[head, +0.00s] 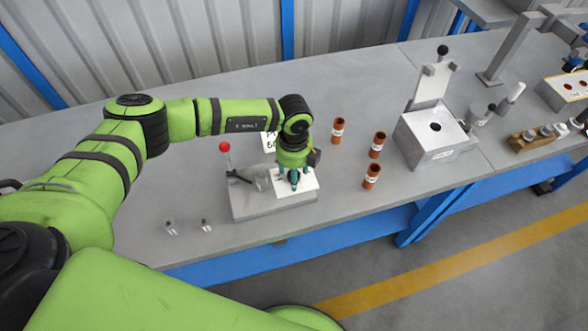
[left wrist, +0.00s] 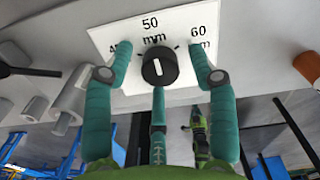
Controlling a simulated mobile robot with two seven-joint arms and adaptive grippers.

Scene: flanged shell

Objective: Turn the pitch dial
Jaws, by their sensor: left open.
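The pitch dial (left wrist: 160,67) is a round black knob with a white line. It sits on a white scale plate (left wrist: 110,36) marked 50 mm and 60 mm, with another mark partly hidden at left. The white line points roughly at 50 mm. In the head view the plate (head: 309,184) lies on top of a grey block (head: 250,208), and my gripper hides the dial. My left gripper (head: 293,183) is open above the plate, its teal fingers spread around the dial in the left wrist view (left wrist: 159,62). Contact with the knob cannot be told. My right gripper is out of view.
A red-ball lever (head: 224,148) stands at the block's left end. Several brown cylinders (head: 372,176) stand to its right, before a grey box fixture (head: 430,140). Two small clear-grey pieces (head: 206,225) lie left of the block, near the front edge.

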